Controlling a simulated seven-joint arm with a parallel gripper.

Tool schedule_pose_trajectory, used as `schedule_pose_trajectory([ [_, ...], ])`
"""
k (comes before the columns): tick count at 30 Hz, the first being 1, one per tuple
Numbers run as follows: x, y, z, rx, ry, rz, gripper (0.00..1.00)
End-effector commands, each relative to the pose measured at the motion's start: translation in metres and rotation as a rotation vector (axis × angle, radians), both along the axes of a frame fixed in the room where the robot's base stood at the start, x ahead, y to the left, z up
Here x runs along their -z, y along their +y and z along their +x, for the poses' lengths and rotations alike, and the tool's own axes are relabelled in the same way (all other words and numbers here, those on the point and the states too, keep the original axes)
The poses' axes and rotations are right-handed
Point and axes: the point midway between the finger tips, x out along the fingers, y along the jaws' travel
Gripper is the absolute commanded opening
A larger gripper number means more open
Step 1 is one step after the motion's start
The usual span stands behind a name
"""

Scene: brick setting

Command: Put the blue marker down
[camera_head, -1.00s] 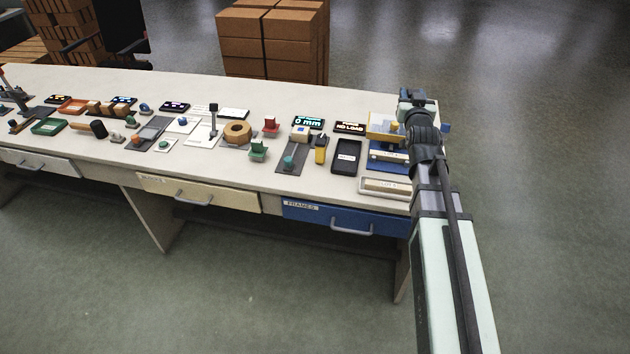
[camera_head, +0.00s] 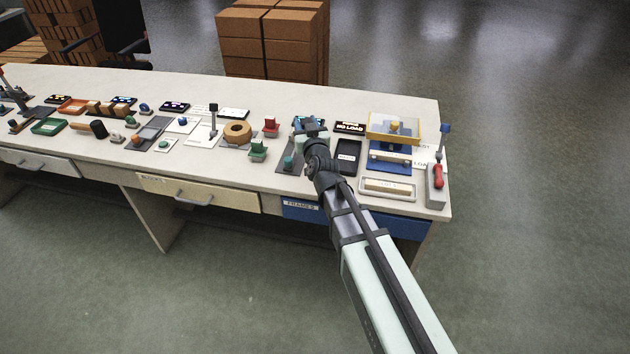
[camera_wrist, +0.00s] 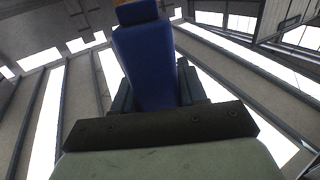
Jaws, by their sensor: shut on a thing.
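The blue marker (camera_wrist: 150,62) shows in the wrist view as a broad blue body with a darker, narrower block at its far end. My gripper (camera_wrist: 156,88) is shut on it, with a dark finger on each side.
A black tablet-like panel (camera_head: 347,156) lies just right of my arm. Further right are a blue-and-yellow fixture (camera_head: 389,163), a pale tray (camera_head: 388,194) and a grey block with a red handle (camera_head: 436,189).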

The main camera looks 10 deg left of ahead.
Motion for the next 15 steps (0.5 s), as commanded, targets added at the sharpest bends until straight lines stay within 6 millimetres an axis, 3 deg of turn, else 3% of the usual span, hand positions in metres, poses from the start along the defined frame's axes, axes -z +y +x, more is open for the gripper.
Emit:
schedule_pose_trajectory([
  [9, 0.009, 0.028, -0.012, 0.020, 0.000, 0.002, 0.22],
  [15, 0.015, 0.028, -0.012, 0.101, 0.001, 0.001, 0.22],
])
